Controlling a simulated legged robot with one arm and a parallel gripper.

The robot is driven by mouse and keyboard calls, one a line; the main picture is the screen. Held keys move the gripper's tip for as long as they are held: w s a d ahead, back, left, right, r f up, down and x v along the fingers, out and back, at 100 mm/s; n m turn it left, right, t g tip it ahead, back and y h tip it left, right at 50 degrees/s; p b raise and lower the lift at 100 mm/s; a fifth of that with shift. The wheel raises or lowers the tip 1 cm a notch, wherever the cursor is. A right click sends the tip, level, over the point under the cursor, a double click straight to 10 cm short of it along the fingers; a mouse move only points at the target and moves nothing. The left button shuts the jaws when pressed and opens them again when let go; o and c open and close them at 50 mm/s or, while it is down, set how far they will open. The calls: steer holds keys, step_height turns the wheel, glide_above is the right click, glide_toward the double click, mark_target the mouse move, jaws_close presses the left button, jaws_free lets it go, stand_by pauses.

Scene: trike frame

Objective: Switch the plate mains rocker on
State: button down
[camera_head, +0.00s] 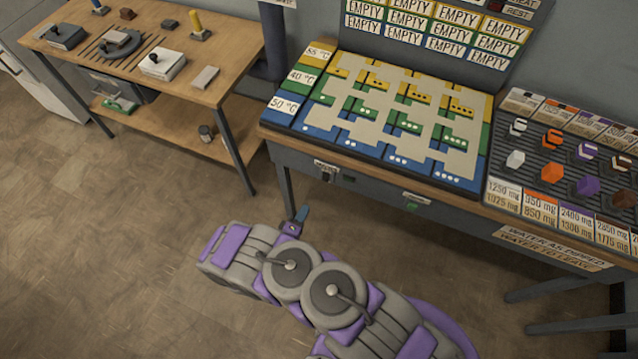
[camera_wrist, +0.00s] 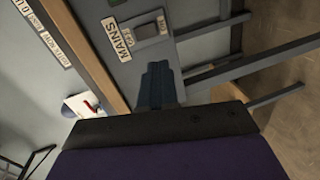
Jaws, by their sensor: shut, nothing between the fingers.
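The plate mains rocker (camera_wrist: 147,31) is a small dark switch on the grey front panel. In the wrist view it sits beside a white label reading MAINS (camera_wrist: 118,40). Its tilt is too small to tell. In the head view a small label (camera_head: 327,166) on the front of the plate bench has a dark switch (camera_head: 326,177) under it; its lettering is hard to read. My gripper (camera_wrist: 159,70) is shut and empty, with its blue fingertips just short of the rocker in the wrist view. In the head view my gripper (camera_head: 301,213) is low in front of the bench.
The bench carries a coloured plate (camera_head: 400,118) with temperature labels. A wooden table (camera_head: 215,80) stands at left, a rack of coloured blocks (camera_head: 555,160) at right. The floor is clear.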

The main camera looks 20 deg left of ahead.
mark_target(324, 180)
steer(key=shift+s+d+f+n+t, duration=0.15)
steer(key=shift+s+d+n+t, duration=0.4)
steer(key=shift+s, duration=0.3)
steer(key=w+b, duration=0.1)
steer(key=w, duration=0.3)
steer(key=w+f+b, duration=0.1)
steer(key=w, duration=0.4)
steer(key=w+d+b, duration=0.1)
steer(key=w+b, duration=0.1)
steer(key=w, duration=0.3)
steer(key=shift+f, duration=0.35)
steer(key=shift+w, duration=0.1)
steer(key=shift+d+f, duration=0.1)
steer(key=shift+d, duration=0.1)
